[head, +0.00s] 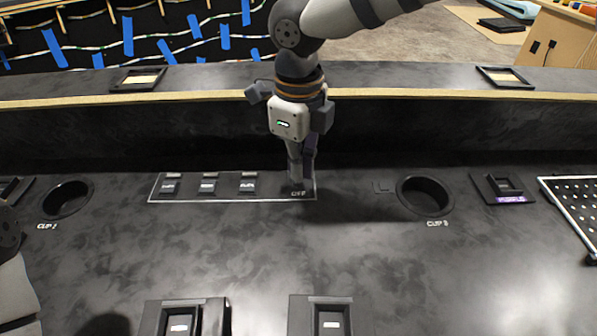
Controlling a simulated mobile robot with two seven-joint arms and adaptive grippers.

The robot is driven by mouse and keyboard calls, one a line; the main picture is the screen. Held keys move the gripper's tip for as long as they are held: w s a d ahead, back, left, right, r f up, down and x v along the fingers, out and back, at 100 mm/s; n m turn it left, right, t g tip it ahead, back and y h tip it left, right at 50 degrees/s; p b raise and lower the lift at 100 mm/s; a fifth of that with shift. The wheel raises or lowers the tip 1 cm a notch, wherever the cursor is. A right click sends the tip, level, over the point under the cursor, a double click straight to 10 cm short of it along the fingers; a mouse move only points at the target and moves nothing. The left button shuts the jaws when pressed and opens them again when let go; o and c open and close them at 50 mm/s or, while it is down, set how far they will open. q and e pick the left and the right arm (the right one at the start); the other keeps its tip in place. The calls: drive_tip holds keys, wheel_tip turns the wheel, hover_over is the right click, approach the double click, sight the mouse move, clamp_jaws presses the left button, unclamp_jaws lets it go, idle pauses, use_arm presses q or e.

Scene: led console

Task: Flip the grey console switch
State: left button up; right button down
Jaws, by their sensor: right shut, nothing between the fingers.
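My right gripper (300,180) comes down from the top with its fingers shut and empty. Its tips are at the right end of a framed switch row (232,200) on the black console. They cover most of what sits there; a small pale label (298,194) shows just below them, and whether they touch it is unclear. Three dark switches with pale labels stand left of it in the row: the left one (170,185), the middle one (208,185) and the right one (248,184). I cannot tell which switch is the grey one. My left gripper is out of view.
Round cup holes lie at the left (68,199) and right (424,196). A purple-labelled switch (504,187) and a perforated panel (578,205) are farther right. Two larger switch housings (184,318) (320,316) stand at the front. A raised ledge (420,78) runs behind; the middle console is clear.

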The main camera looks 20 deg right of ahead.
drive_tip(key=shift+f, duration=0.15)
drive_tip(key=shift+f, duration=1.4)
drive_tip(key=shift+w+d, duration=0.15)
drive_tip(key=shift+w, duration=0.35)
drive_tip(key=shift+w+d, duration=0.15)
drive_tip(key=shift+w, duration=0.35)
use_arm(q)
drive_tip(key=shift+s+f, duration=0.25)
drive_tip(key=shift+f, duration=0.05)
use_arm(e)
drive_tip(key=shift+r, duration=0.1)
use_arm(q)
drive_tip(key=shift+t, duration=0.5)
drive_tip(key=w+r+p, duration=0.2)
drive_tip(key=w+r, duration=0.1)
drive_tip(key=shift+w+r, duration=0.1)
use_arm(e)
wheel_tip(320, 180, up, 7)
drive_tip(key=shift+s+a, duration=0.15)
drive_tip(key=shift+s, duration=0.25)
